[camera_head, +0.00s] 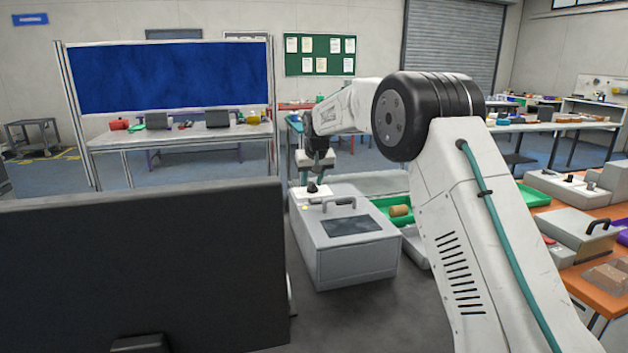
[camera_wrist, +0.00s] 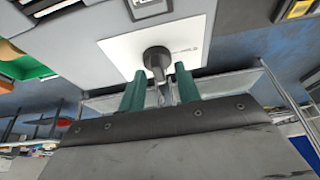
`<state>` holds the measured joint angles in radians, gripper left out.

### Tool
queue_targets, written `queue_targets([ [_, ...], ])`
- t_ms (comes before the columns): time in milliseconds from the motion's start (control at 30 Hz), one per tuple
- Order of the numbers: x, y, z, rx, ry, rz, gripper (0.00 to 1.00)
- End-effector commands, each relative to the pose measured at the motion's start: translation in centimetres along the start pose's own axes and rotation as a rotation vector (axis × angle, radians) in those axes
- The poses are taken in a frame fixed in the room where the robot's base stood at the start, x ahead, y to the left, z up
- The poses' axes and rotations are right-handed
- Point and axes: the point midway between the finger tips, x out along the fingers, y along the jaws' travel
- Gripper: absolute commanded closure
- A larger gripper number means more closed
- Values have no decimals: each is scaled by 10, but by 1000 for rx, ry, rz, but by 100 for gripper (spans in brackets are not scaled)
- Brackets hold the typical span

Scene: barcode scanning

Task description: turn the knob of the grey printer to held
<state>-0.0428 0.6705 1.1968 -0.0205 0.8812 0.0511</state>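The grey printer (camera_head: 355,262) stands on a dark surface in the middle of the head view, with a handle and a dark panel on top. Its dark knob (camera_head: 312,188) sits on a white plate at the far left end of its top. In the wrist view the knob (camera_wrist: 157,55) has a lever pointing down the picture, towards my gripper. My gripper (camera_wrist: 161,70) has two green fingers, spread apart, with the knob's lever between their tips and visible gaps on both sides. In the head view my gripper (camera_head: 316,174) is just above the knob. Small print on the plate is unreadable.
A green tray (camera_head: 383,203) with a brown roll (camera_head: 400,210) lies right of the printer. A large dark panel (camera_head: 140,265) fills the lower left. An orange table (camera_head: 590,282) with grey devices and brown boxes is at the right.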

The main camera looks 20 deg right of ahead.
Motion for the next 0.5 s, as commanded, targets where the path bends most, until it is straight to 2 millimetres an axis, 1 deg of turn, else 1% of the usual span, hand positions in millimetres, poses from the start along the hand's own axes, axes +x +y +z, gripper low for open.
queue_targets([
  [33, 0, 0, 0, 1, 0, 0, 67],
  [67, 0, 1, 0, 1, 0, 0, 70],
  [100, 0, 1, 0, 1, 0, 0, 81],
  [167, 0, 1, 0, 1, 0, 1, 98],
  [200, 0, 1, 0, 1, -1, 0, 100],
  [267, 0, 2, 0, 2, -1, 0, 100],
  [300, 0, 7, 0, 3, -1, 1, 100],
  [500, 0, 4, 0, -12, -1, -5, 100],
])
